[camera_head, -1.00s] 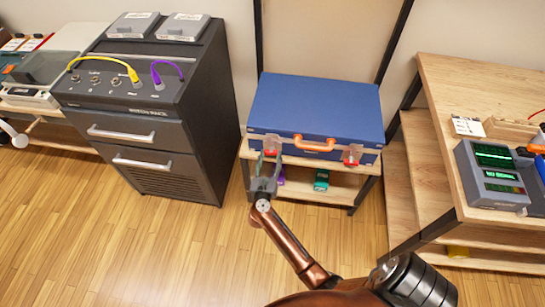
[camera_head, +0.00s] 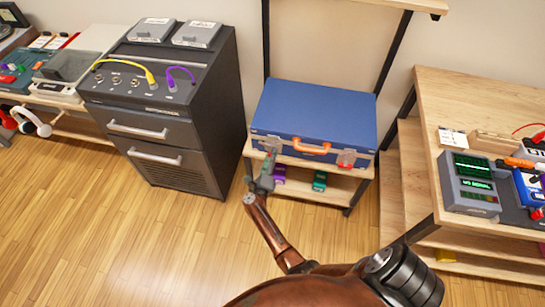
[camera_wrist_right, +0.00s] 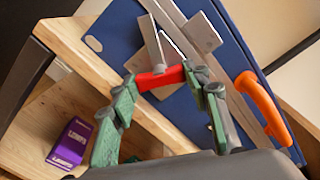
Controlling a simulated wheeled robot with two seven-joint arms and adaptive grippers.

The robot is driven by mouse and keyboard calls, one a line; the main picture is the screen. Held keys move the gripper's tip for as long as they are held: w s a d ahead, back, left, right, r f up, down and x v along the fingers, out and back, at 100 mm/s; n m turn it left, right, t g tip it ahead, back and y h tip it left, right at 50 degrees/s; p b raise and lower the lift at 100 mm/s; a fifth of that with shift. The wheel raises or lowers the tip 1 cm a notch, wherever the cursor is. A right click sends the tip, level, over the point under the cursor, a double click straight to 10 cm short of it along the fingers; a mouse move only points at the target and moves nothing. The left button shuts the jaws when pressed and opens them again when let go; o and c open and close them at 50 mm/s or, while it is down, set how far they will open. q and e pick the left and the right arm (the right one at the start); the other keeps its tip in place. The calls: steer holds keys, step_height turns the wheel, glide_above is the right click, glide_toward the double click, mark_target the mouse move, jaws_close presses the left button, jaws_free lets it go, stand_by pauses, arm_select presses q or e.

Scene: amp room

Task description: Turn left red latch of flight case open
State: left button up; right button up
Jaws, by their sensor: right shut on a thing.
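The blue flight case (camera_head: 315,112) lies flat and closed on a small wooden stand, its orange handle (camera_head: 311,147) facing me. My right gripper (camera_head: 267,165) is at the left part of the case's front edge. In the right wrist view, the gripper (camera_wrist_right: 163,82) is shut on the left red latch (camera_wrist_right: 160,77), which lies across between its green-grey fingertips. A metal latch plate (camera_wrist_right: 199,32) shows beyond it. In the head view, the gripper largely hides this latch. The right red latch (camera_head: 346,158) is untouched. My left gripper is out of view.
A purple box (camera_head: 279,174) and a green box (camera_head: 320,181) are on the shelf below the case. A dark drawer cabinet (camera_head: 170,120) stands to the left, a wooden bench (camera_head: 480,95) to the right. The floor in front is clear.

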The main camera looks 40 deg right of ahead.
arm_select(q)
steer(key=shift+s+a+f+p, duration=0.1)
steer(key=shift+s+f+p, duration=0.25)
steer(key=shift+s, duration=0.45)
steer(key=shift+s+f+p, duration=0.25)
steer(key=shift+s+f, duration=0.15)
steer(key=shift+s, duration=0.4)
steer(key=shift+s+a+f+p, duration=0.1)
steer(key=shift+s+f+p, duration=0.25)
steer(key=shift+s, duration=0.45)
arm_select(e)
steer(key=shift+w+a+n, duration=0.1)
steer(key=shift+n, duration=2.6)
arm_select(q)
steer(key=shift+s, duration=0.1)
arm_select(e)
steer(key=o, duration=1.2)
steer(key=shift+c, duration=0.2)
